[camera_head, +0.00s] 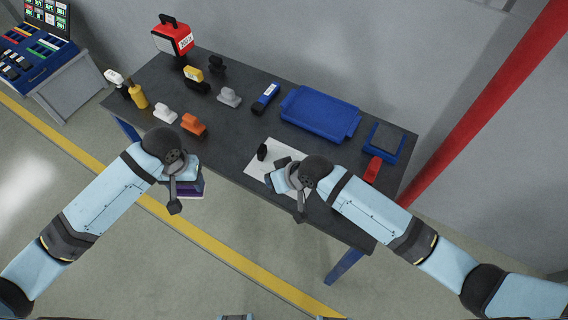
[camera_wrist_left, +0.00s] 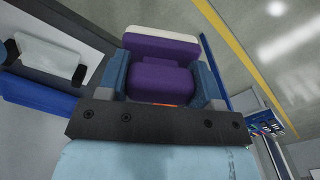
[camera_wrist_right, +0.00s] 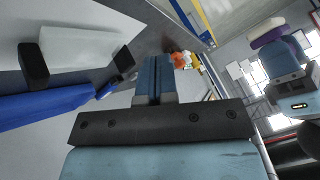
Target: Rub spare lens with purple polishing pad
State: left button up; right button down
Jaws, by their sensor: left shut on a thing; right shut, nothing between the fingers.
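My left gripper (camera_head: 183,174) is shut on the purple polishing pad (camera_wrist_left: 160,78), which has a purple body and a whitish layer at its far side. The pad (camera_head: 190,188) is held beyond the table's front edge in the head view. A pale, glassy panel (camera_wrist_right: 78,48), which looks like the spare lens, sits between dark end blocks on a white sheet. It also shows in the left wrist view (camera_wrist_left: 50,60). My right gripper (camera_head: 280,178) is shut and empty above the sheet, hiding most of the panel in the head view.
The dark table (camera_head: 235,125) carries a blue tray (camera_head: 320,114), a small blue frame (camera_head: 384,142), a red block (camera_head: 373,169), an orange-handled piece (camera_head: 194,124), a white one (camera_head: 165,113), a yellow bottle (camera_head: 138,96) and a red device (camera_head: 173,40). A red pole (camera_head: 480,105) stands at right.

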aim_at(191, 190)
pick_arm(q)
jog(key=shift+f+b, duration=0.7)
jog(key=shift+f, duration=0.2)
jog(key=shift+f+b, duration=0.7)
pick_arm(e)
jog(key=w+d+r+g+h, duration=0.25)
jog(key=w+d+h, duration=0.45)
jog(key=w+d, duration=0.5)
pick_arm(q)
notch_tip(191, 190, down, 5)
jog(key=b, duration=0.5)
jog(key=shift+f, duration=0.15)
pick_arm(e)
jog(key=shift+g, duration=0.45)
notch_tip(191, 190, down, 6)
jog(key=shift+w+d+r, duration=0.1)
jog(key=shift+w+r, duration=0.05)
jog(key=shift+r, duration=0.05)
pick_arm(q)
jog(key=shift+f+b, duration=0.85)
jog(key=shift+b, duration=0.15)
pick_arm(e)
jog(key=shift+f, duration=2.5)
pick_arm(q)
jog(key=shift+r, duration=0.15)
pick_arm(e)
jog(key=shift+r, duration=0.1)
